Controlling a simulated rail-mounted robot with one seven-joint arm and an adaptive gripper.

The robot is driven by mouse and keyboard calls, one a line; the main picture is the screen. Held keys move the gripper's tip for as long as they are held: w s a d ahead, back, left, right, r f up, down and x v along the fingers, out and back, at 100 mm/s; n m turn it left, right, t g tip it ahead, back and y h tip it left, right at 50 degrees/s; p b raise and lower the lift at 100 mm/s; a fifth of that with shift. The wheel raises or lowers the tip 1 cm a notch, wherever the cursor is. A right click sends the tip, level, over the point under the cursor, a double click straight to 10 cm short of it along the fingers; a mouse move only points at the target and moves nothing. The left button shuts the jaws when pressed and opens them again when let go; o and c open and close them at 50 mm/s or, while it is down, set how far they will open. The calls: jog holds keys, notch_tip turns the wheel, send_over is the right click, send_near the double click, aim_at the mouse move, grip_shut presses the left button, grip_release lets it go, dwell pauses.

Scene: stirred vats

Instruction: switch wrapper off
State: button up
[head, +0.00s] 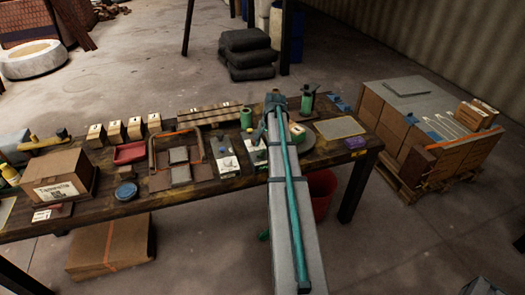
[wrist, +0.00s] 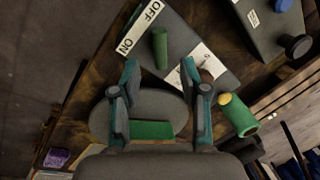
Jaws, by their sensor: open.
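In the wrist view, a grey machine base, which I take to be the wrapper, carries a white label (wrist: 140,27) reading OFF at its upper end and ON at its lower end. A green cylindrical handle (wrist: 160,48) stands beside the label; I cannot tell which word it is set to. A dark round turntable (wrist: 105,118) lies below the base in the picture, with a green block (wrist: 152,130) over it. My gripper (wrist: 160,73) is open and empty, its fingertips either side of the handle's lower end, apparently not touching it. In the head view my arm hides much of this.
A white printed sheet (wrist: 202,64) and a green roll (wrist: 238,115) are close to my right finger. Another labelled grey machine (wrist: 268,30) stands upper right. The workbench (head: 215,202) is crowded; a purple box (head: 355,143) sits near its right end.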

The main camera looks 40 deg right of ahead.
notch_tip(320, 180, up, 7)
jog(key=s, duration=0.1)
jog(key=shift+s+d, duration=0.15)
jog(key=shift+d, duration=0.1)
dwell(0.3)
jog(key=s+a+f+n+g, duration=0.2)
jog(key=s+a+f+n, duration=0.35)
jog(key=a+f, duration=0.75)
jog(key=s+a+f+n+g, duration=0.1)
jog(key=s+a+f+n, duration=0.1)
jog(key=s+a+f, duration=1.05)
jog(key=s+a+f+n+g, duration=0.3)
jog(key=s+a+f, duration=0.5)
jog(key=s, duration=0.4)
jog(key=s+a+f+n+g, duration=0.2)
jog(key=s+a+f, duration=0.6)
jog(key=s, duration=0.5)
jog(key=shift+a+f+n+g+h, duration=0.2)
jog(key=shift+a+n+g+h, duration=0.2)
jog(key=shift+n, duration=0.05)
